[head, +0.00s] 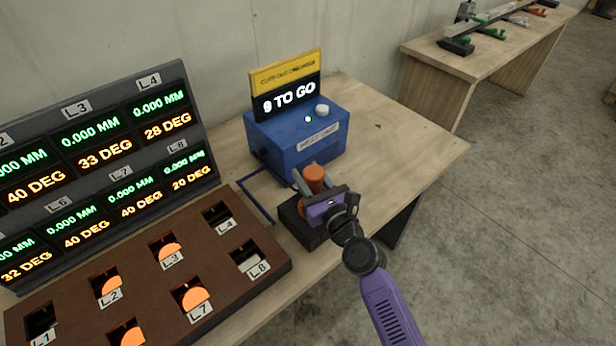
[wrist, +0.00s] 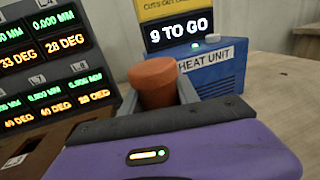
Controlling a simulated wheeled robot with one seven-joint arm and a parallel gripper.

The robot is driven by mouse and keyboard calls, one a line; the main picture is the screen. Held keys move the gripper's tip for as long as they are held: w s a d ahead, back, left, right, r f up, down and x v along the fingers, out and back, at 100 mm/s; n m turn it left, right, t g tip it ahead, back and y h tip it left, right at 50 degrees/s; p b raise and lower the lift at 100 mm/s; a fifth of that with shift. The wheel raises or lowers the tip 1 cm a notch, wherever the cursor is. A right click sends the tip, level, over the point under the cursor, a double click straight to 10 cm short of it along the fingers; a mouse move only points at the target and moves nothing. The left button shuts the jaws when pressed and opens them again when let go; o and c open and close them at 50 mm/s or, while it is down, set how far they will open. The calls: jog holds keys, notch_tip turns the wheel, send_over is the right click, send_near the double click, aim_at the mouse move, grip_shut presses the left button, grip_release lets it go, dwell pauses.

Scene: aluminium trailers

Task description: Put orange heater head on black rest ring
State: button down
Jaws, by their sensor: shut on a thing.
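The orange heater head (head: 314,178) is a short upright cylinder with a rounded top. It also shows in the wrist view (wrist: 156,84), upright between the two grey fingers. My gripper (head: 312,186) is shut on it, just in front of the blue heat unit. A dark block (head: 297,222) sits on the table right under and beside the gripper. The black rest ring cannot be made out apart from this block; the gripper hides much of that spot. I cannot tell whether the head's lower end touches anything.
The blue heat unit (head: 297,135) has a sign reading "9 TO GO" (head: 288,97). A blue cable (head: 257,200) runs from it along the table. A brown slotted tray (head: 140,262) and a readout panel (head: 100,140) stand left. The table's right side (head: 400,150) is clear.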

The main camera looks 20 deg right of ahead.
jog(key=shift+r, duration=0.1)
jog(key=c, duration=0.9)
grip_release()
jog(key=shift+f, duration=0.2)
jog(key=shift+r, duration=0.15)
jog(key=s, duration=0.3)
jog(key=s+b, duration=0.1)
jog(key=s, duration=0.3)
jog(key=s+d, duration=0.1)
jog(key=s, duration=0.2)
jog(key=shift+s, duration=0.35)
jog(key=shift+s+b, duration=0.3)
jog(key=shift+s, duration=0.35)
